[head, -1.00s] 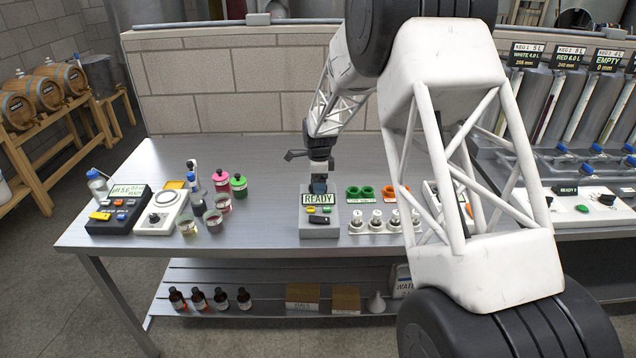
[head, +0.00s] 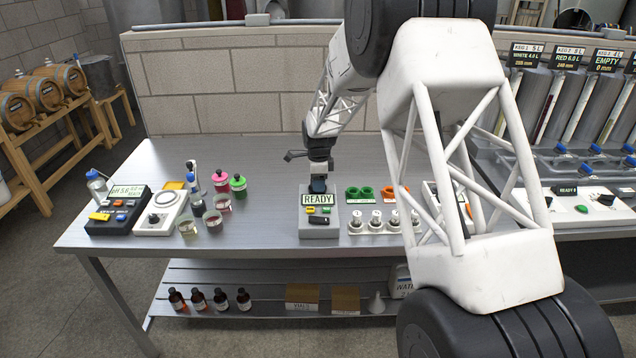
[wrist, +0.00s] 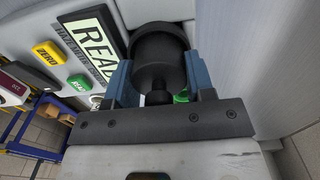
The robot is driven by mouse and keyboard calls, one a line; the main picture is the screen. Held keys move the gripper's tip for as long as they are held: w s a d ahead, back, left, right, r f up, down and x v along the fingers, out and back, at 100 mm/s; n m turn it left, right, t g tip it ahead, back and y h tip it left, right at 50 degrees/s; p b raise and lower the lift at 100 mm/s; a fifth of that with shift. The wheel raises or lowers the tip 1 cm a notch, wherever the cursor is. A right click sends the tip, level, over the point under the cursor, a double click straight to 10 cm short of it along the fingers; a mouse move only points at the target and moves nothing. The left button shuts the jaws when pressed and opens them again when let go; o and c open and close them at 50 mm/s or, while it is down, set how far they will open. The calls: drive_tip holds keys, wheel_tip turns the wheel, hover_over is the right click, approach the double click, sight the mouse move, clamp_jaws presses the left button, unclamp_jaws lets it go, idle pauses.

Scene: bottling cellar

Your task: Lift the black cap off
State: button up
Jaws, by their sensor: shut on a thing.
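The black cap (wrist: 158,62) is a dark round piece with a small knob. In the wrist view it sits on the grey instrument (head: 320,230) whose display reads READY. My gripper (wrist: 158,82) is shut on the cap, with a blue finger on each side of it. In the head view my gripper (head: 318,185) is small and stands over the back of the instrument, and the cap is hidden there. I cannot tell whether the cap is seated or slightly raised.
Beakers (head: 213,223), coloured bottles (head: 238,186) and a pH meter (head: 117,210) stand to the left. The bench (head: 265,215) between the beakers and the instrument is clear.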

drive_tip(key=shift+r, duration=0.15)
drive_tip(key=shift+r, duration=1.55)
drive_tip(key=shift+s+r, duration=0.1)
drive_tip(key=shift+s, duration=0.25)
drive_tip(key=s+d, duration=0.1)
drive_tip(key=s, duration=0.4)
drive_tip(key=s+d+r, duration=0.1)
drive_tip(key=s, duration=0.9)
drive_tip(key=shift+d+r, duration=0.2)
drive_tip(key=shift+d, duration=0.2)
drive_tip(key=shift+d, duration=0.1)
drive_tip(key=w+d, duration=0.9)
drive_tip(key=d, duration=0.4)
drive_tip(key=shift+w+r, duration=0.15)
drive_tip(key=shift+w, duration=0.1)
